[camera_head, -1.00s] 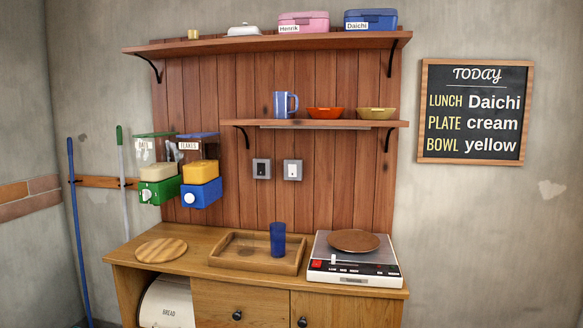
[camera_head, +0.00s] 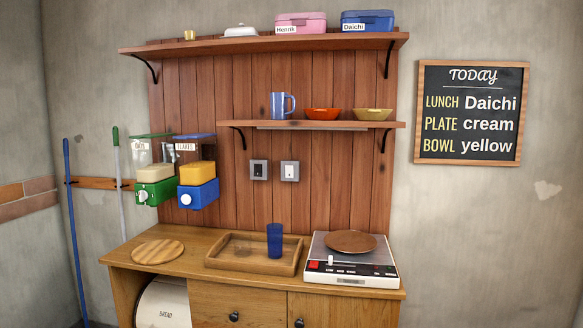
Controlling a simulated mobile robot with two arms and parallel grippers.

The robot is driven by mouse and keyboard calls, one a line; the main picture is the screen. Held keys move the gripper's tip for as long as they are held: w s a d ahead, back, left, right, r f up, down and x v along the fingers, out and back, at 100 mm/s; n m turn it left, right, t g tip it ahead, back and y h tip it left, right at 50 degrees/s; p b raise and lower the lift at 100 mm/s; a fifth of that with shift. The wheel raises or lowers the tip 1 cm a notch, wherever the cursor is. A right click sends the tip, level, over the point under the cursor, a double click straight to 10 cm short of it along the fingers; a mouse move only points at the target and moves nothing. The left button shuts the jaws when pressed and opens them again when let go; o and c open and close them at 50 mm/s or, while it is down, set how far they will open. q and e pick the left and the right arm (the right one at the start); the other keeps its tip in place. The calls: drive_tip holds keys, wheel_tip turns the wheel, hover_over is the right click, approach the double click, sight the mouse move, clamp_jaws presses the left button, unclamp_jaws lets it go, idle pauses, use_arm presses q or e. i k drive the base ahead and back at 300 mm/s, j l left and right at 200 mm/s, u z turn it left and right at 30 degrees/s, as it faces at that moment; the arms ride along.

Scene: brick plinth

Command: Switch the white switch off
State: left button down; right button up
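Two wall switches sit side by side on the wooden panel below the short shelf. The left one is a black switch (camera_head: 259,170) in a grey frame. The right one is the white switch (camera_head: 290,171) in a grey frame, with a small dark mark on its rocker. Whether its rocker is pressed up or down is too small to tell. Neither of my grippers shows in the head view.
Below the switches, a cabinet top (camera_head: 205,237) holds a wooden tray (camera_head: 218,250), a blue cup (camera_head: 275,240), a round board (camera_head: 158,252) and a hotplate-like device (camera_head: 355,265). Two dispensers (camera_head: 155,185) (camera_head: 198,192) hang left. A short shelf (camera_head: 320,124) juts out above the switches.

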sight(289, 169)
drive_tip(key=i+z, duration=0.35)
drive_tip(key=i+l+z, duration=0.1)
drive_tip(key=z, duration=0.25)
drive_tip(key=i+j+z, duration=0.15)
drive_tip(key=i+z, duration=0.2)
